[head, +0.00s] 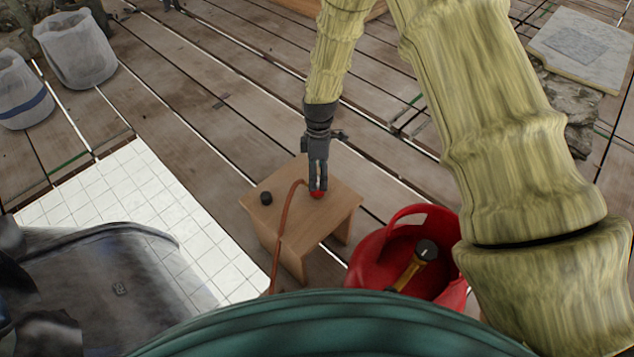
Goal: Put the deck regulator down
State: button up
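My gripper (318,184) points straight down over a small wooden stool (285,225). Its fingers are close together on a small red piece (317,195), which I take to be the deck regulator; the fingers hide most of it. An orange-brown hose (286,212) runs from beside the fingertips, over the stool top and down its near left side. The red piece is at or just above the stool top; I cannot tell whether it touches. A small black knob-like object (266,198) sits on the left part of the stool top.
A red tub (372,262) stands right of the stool, with a yellow-handled, black-headed tool (412,263) in it. White tiles (140,190) and a grey covered bulk (110,270) lie to the left. Two lined bins (75,50) stand far left. Stone slabs (582,48) lie far right.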

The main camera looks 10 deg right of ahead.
jog(key=shift+p+v, duration=0.65)
jog(key=shift+v, duration=2.35)
